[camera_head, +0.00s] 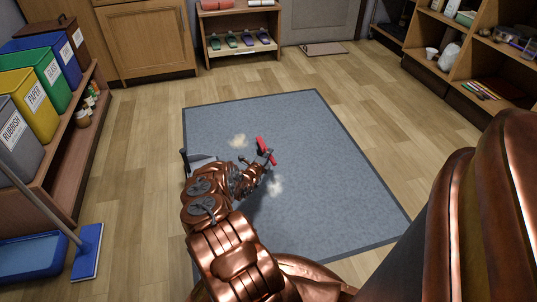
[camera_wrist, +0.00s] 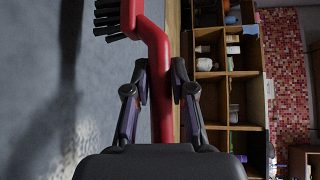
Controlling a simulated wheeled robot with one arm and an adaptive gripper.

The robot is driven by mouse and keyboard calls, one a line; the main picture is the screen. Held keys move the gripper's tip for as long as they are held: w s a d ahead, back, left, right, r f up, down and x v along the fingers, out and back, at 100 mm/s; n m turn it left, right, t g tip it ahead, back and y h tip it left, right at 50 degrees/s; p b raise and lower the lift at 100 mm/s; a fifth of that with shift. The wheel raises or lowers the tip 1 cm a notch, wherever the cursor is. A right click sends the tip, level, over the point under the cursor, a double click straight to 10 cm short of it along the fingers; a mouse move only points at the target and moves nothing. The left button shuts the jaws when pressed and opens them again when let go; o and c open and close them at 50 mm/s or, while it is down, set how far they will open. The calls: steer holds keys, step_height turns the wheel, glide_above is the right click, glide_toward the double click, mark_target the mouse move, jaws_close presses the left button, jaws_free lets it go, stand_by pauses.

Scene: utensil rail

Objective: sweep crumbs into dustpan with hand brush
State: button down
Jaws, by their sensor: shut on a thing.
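The red hand brush (camera_head: 266,149) is held above the grey-blue mat. In the wrist view its red handle (camera_wrist: 160,95) runs between my fingers, with black bristles (camera_wrist: 110,18) at the upper left. My gripper (camera_wrist: 160,70) is shut on the handle; it also shows in the head view (camera_head: 264,160). One pale patch of crumbs (camera_head: 238,141) lies on the mat behind and left of the gripper. Another patch (camera_head: 275,187) lies nearer, just right of my arm. A grey dustpan-like thing (camera_head: 201,164) is at the mat's left edge, partly hidden by my arm.
The mat (camera_head: 330,165) is otherwise clear, with open wooden floor around it. Labelled bins (camera_head: 35,96) stand on a shelf at left, with a blue floor brush (camera_head: 88,253) nearby. Open shelves (camera_head: 455,62) are at right, a low shelf (camera_head: 241,45) at the back.

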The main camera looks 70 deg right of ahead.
steer(key=shift+f+b, duration=0.7)
steer(key=shift+f, duration=0.55)
steer(key=shift+f+b, duration=0.8)
steer(key=shift+f, duration=0.05)
steer(key=shift+w, duration=0.1)
steer(key=shift+w+a+b, duration=1.05)
steer(key=shift+w+a, duration=2)
steer(key=shift+w, duration=0.15)
steer(key=shift+w+a, duration=5.4)
steer(key=shift+w, duration=0.2)
steer(key=shift+r, duration=0.15)
steer(key=shift+s+d+r+p, duration=0.25)
steer(key=shift+r+p, duration=0.5)
steer(key=shift+r, duration=0.05)
steer(key=shift+s+d+r+p, duration=0.2)
steer(key=shift+s+r+p, duration=0.1)
steer(key=shift+r+p, duration=0.5)
steer(key=shift+s+d+r+p, duration=0.25)
steer(key=shift+r+p, duration=0.5)
steer(key=shift+r, duration=0.05)
